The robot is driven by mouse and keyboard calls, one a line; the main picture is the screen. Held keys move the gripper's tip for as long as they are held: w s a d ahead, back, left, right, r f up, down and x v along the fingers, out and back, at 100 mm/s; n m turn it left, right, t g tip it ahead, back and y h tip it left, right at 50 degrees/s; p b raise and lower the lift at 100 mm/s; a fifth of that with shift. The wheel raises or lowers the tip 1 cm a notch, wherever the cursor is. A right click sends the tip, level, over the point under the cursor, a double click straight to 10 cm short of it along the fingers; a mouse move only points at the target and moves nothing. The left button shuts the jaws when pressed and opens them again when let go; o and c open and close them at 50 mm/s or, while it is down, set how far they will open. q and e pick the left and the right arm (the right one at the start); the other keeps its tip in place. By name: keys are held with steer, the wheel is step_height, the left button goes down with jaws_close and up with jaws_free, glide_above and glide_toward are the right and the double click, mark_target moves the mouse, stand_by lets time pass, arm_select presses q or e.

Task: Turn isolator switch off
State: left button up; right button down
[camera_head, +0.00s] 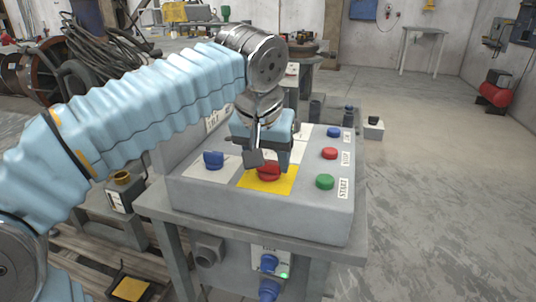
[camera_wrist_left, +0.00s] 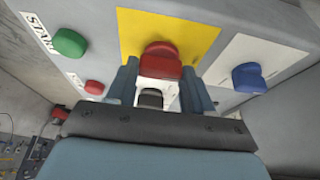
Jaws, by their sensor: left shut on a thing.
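The isolator switch appears to be the red rotary knob (camera_head: 268,174) on a yellow plate (camera_head: 283,186) on the grey control box. My left gripper (camera_head: 267,162) reaches down over it from above and hides part of it. In the left wrist view the red knob (camera_wrist_left: 160,60) sits between the two blue fingers of my left gripper (camera_wrist_left: 160,84), which is shut on it. The knob's exact turn angle is hard to read. My right gripper is not in view.
On the grey box (camera_head: 300,222) are a blue knob (camera_head: 213,159) on a white plate, a green START button (camera_head: 325,181), a red button (camera_head: 330,153) and a blue button (camera_head: 333,132). A lit green lamp (camera_head: 284,275) shows below. Open floor lies to the right.

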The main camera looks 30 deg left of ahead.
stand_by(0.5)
arm_select(q)
steer(key=o, duration=1)
steer(key=shift+o, duration=0.2)
steer(key=v, duration=1.3)
steer(key=shift+s+r, duration=0.2)
steer(key=shift+r, duration=0.1)
steer(key=shift+d, duration=0.1)
